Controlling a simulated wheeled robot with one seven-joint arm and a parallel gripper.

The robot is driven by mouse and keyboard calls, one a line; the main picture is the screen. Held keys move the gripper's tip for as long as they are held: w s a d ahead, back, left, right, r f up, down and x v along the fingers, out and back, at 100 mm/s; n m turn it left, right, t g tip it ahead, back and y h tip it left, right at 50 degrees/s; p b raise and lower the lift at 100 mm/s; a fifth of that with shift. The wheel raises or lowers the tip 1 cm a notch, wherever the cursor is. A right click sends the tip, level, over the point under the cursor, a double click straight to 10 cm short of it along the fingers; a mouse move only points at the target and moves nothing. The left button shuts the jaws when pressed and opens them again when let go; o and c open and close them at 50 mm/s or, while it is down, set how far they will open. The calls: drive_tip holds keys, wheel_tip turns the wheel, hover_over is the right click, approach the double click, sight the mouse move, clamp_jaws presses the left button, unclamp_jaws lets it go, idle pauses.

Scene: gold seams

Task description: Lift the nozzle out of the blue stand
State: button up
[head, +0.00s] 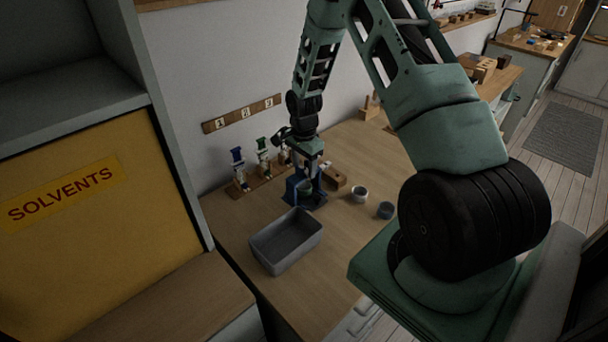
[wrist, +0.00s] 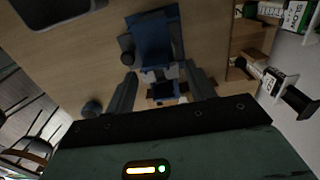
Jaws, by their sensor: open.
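The blue stand (head: 293,190) is on the wooden bench, behind the grey bin in the head view. It also shows in the wrist view (wrist: 152,38), just beyond my fingertips. My gripper (head: 312,178) points down at the stand, its fingers overlapping it in the head view. In the wrist view my gripper (wrist: 160,74) is open, with one finger on each side of a small pale part (wrist: 160,74) at the stand's edge. This part may be the nozzle; its shape is too small and dark to be sure. I cannot tell whether the fingers touch it.
A grey bin (head: 265,252) stands in front of the stand. A wooden rack (head: 259,184) with several syringe-like items is at the wall, close to the left of my gripper. Two small round cups, one pale (head: 360,194) and one dark (head: 386,210), are to the right.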

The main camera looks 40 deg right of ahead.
drive_tip(key=shift+f+b, duration=0.8)
drive_tip(key=shift+f, duration=0.45)
drive_tip(key=c, duration=0.5)
drive_tip(key=shift+c, duration=0.2)
drive_tip(key=shift+r, duration=0.15)
drive_tip(key=shift+r+p, duration=2.85)
drive_tip(key=shift+r, duration=1.3)
